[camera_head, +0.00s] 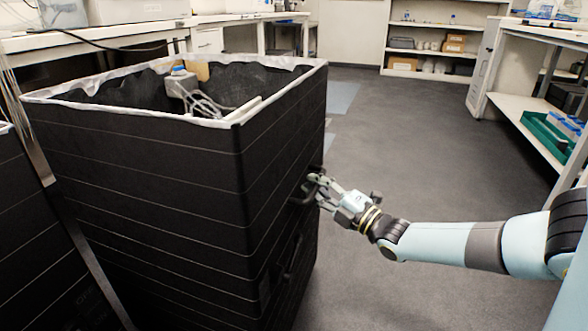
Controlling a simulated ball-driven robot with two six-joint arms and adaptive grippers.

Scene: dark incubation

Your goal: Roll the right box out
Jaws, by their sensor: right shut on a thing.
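The right box (150,190) is a tall black bin with thin pale horizontal lines and a whitish liner folded over its rim. It stands upright on the floor at the left centre. My right gripper (312,188) is at the box's right side, shut on a dark handle (304,190) there. The fingertips partly hide the handle. The box's base is cut off by the lower frame edge. My left gripper is not in view.
Another black box (20,230) stands at the far left, beside a metal post (62,200). A white bench (110,36) runs behind the box. Grey floor (420,150) is open to the right, up to shelves (435,45) at the back and a bench (545,120) at right.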

